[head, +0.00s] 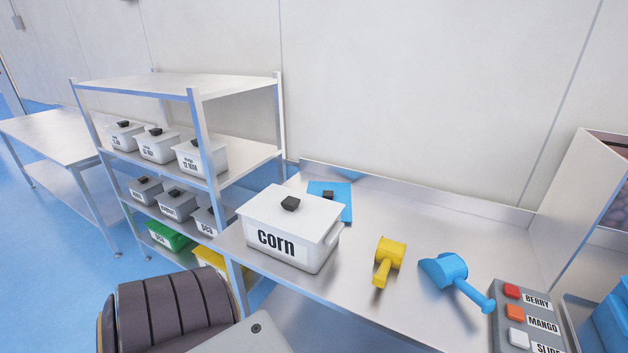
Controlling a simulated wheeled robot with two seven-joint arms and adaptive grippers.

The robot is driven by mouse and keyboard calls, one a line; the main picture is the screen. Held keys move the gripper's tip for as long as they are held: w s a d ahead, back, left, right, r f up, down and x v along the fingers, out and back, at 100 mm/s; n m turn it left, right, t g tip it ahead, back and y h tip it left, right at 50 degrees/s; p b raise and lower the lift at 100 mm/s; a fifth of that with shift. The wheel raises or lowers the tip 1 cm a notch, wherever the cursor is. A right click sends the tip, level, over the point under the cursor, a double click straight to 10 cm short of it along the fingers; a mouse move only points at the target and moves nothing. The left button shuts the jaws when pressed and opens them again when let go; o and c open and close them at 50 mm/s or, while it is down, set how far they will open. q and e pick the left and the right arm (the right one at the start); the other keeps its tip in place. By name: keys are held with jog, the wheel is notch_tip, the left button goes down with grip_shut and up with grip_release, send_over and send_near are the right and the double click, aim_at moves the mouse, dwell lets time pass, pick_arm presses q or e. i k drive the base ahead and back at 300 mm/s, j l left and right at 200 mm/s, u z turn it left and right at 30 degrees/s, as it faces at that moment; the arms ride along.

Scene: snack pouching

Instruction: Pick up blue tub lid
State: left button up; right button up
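A flat blue lid (343,203) with a black knob (328,195) lies on the steel counter, behind the white corn tub and partly hidden by it. The white tub (275,258) labelled "corn" stands on the counter's left part with its own white lid and black knob on. Neither of my grippers shows in the head view. A dark ribbed part and a grey part of mine fill the bottom left edge.
A yellow scoop (388,255) and a blue scoop (450,275) lie on the counter (430,222). A button panel (528,320) stands at the right. A shelf rack (200,85) with several labelled tubs is at left. The counter's middle back is clear.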

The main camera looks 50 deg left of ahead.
aim_at(336, 191)
jog(key=i+u, duration=0.1)
jog(key=u, duration=0.8)
jog(key=i+l+u, duration=0.1)
jog(key=u, duration=0.4)
jog(key=l+u, duration=0.15)
jog(key=u, duration=0.3)
jog(key=i+u, duration=0.2)
jog(key=u, duration=0.25)
jog(key=i+l+u, duration=0.15)
jog(key=u, duration=0.35)
